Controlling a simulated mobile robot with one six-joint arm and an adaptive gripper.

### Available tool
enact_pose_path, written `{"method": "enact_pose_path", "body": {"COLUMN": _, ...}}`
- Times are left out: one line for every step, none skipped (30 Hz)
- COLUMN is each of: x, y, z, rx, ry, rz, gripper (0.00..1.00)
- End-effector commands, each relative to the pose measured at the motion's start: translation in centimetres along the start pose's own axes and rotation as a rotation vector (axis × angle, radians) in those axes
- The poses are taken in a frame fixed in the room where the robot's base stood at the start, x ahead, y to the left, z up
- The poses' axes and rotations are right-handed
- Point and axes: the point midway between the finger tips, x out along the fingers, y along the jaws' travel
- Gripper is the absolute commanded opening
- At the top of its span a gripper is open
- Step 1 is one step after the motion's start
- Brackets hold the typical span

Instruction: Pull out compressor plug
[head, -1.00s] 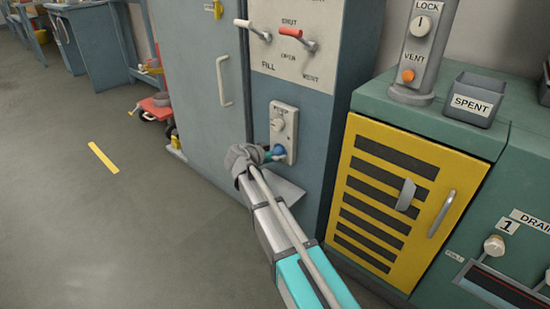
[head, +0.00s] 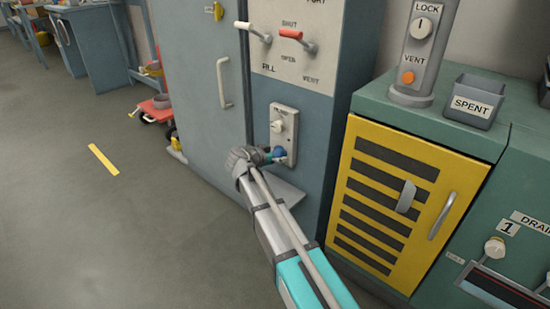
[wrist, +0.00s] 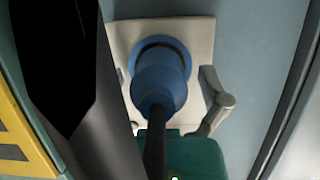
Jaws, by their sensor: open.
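The blue compressor plug (wrist: 160,85) sits at a blue ring on the pale socket plate (wrist: 120,38). How deep it goes in is hard to tell. A dark cable (wrist: 156,145) runs from it toward the camera. In the head view the plug (head: 280,153) is at the lower part of the plate, below a small knob (head: 278,126). My gripper (head: 270,156) is at the plug, pointing at the panel. It is open, with one grey finger to the right of the plug in the wrist view. The other finger is not clearly seen, and contact cannot be told.
Red (head: 291,34) and white (head: 248,27) levers stick out above the plate. A small grey shelf (head: 285,190) juts out below it. A yellow slatted cabinet door (head: 395,200) stands to the right.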

Motion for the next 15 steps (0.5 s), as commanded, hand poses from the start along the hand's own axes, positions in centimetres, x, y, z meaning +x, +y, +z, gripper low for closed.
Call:
{"method": "enact_pose_path", "body": {"x": 0.0, "y": 0.01, "z": 0.0, "rx": 0.0, "ry": 0.0, "rz": 0.0, "gripper": 0.94}}
{"method": "enact_pose_path", "body": {"x": 0.01, "y": 0.01, "z": 0.0, "rx": 0.0, "ry": 0.0, "rz": 0.0, "gripper": 0.94}}
{"method": "enact_pose_path", "body": {"x": 0.01, "y": 0.01, "z": 0.0, "rx": 0.0, "ry": 0.0, "rz": 0.0, "gripper": 0.94}}
{"method": "enact_pose_path", "body": {"x": 0.01, "y": 0.01, "z": 0.0, "rx": 0.0, "ry": 0.0, "rz": 0.0, "gripper": 0.94}}
{"method": "enact_pose_path", "body": {"x": 0.01, "y": 0.02, "z": 0.0, "rx": 0.0, "ry": 0.0, "rz": 0.0, "gripper": 0.94}}
{"method": "enact_pose_path", "body": {"x": 0.01, "y": 0.03, "z": -0.01, "rx": 0.0, "ry": 0.0, "rz": 0.0, "gripper": 0.94}}
{"method": "enact_pose_path", "body": {"x": 0.01, "y": 0.03, "z": -0.01, "rx": 0.0, "ry": 0.0, "rz": 0.0, "gripper": 0.94}}
{"method": "enact_pose_path", "body": {"x": 0.02, "y": 0.02, "z": -0.01, "rx": 0.0, "ry": 0.0, "rz": 0.0, "gripper": 0.94}}
{"method": "enact_pose_path", "body": {"x": 0.02, "y": 0.03, "z": -0.01, "rx": 0.0, "ry": 0.0, "rz": 0.0, "gripper": 0.94}}
{"method": "enact_pose_path", "body": {"x": 0.02, "y": 0.03, "z": -0.01, "rx": 0.0, "ry": 0.0, "rz": 0.0, "gripper": 0.91}}
{"method": "enact_pose_path", "body": {"x": 0.02, "y": 0.03, "z": -0.01, "rx": 0.0, "ry": 0.0, "rz": 0.0, "gripper": 0.85}}
{"method": "enact_pose_path", "body": {"x": 0.03, "y": 0.03, "z": -0.01, "rx": 0.0, "ry": 0.0, "rz": 0.0, "gripper": 0.78}}
{"method": "enact_pose_path", "body": {"x": 0.03, "y": 0.03, "z": -0.01, "rx": 0.0, "ry": 0.0, "rz": 0.0, "gripper": 0.72}}
{"method": "enact_pose_path", "body": {"x": 0.03, "y": 0.04, "z": -0.01, "rx": 0.0, "ry": 0.0, "rz": 0.0, "gripper": 0.66}}
{"method": "enact_pose_path", "body": {"x": 0.03, "y": 0.04, "z": -0.01, "rx": 0.0, "ry": 0.0, "rz": 0.0, "gripper": 0.59}}
